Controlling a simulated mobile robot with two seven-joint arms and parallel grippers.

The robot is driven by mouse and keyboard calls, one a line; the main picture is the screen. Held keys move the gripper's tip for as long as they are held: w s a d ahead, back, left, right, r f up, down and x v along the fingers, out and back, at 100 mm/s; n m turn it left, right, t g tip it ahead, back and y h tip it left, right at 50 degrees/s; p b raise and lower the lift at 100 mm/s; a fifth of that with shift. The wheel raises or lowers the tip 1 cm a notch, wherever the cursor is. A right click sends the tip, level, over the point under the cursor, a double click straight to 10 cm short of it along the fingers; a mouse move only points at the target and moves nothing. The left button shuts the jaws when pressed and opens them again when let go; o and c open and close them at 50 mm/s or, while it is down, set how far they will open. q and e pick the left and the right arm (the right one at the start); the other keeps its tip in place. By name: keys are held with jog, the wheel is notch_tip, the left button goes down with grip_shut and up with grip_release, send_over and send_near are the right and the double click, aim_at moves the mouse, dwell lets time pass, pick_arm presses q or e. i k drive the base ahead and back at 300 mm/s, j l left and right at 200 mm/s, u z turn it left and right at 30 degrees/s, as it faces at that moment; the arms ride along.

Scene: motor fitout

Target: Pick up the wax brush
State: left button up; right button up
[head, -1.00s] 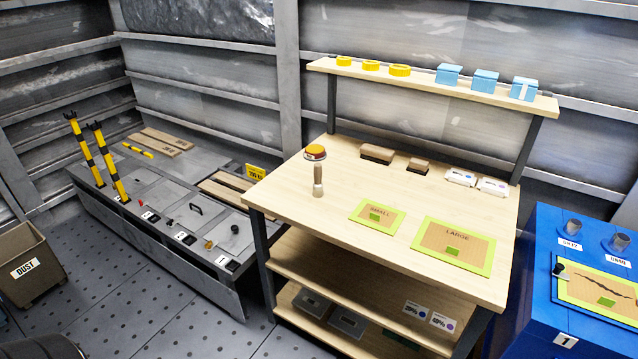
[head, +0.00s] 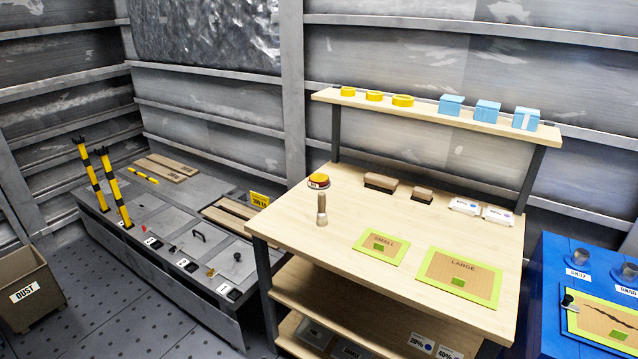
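On the wooden workbench (head: 350,215), a short tool with a brown handle and a pale metal end (head: 322,208) stands upright near the left side. It could be a brush, but I cannot tell for sure. Just behind it is a round tin with an orange top (head: 319,181). Two brown blocks with dark undersides, a longer one (head: 380,183) and a shorter one (head: 421,194), lie further back and look like brushes. No label shows which is the wax brush. Neither of my grippers is in view.
Green-edged SMALL (head: 381,246) and LARGE (head: 459,277) panels lie on the bench. A raised shelf (head: 430,112) holds yellow rings and blue boxes. A blue cabinet (head: 550,290) stands right, a dust bin (head: 28,285) left. Open floor (head: 120,320) lies in front.

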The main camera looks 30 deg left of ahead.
aim_at(322, 221)
jog(key=i+j+z, duration=0.1)
jog(key=j, duration=0.45)
jog(key=i+j+z, duration=0.1)
jog(key=j, duration=0.5)
jog(key=i+j+z, duration=0.15)
jog(key=j, duration=0.45)
jog(key=i+j+z, duration=0.1)
jog(key=j, duration=0.5)
jog(key=i, duration=0.05)
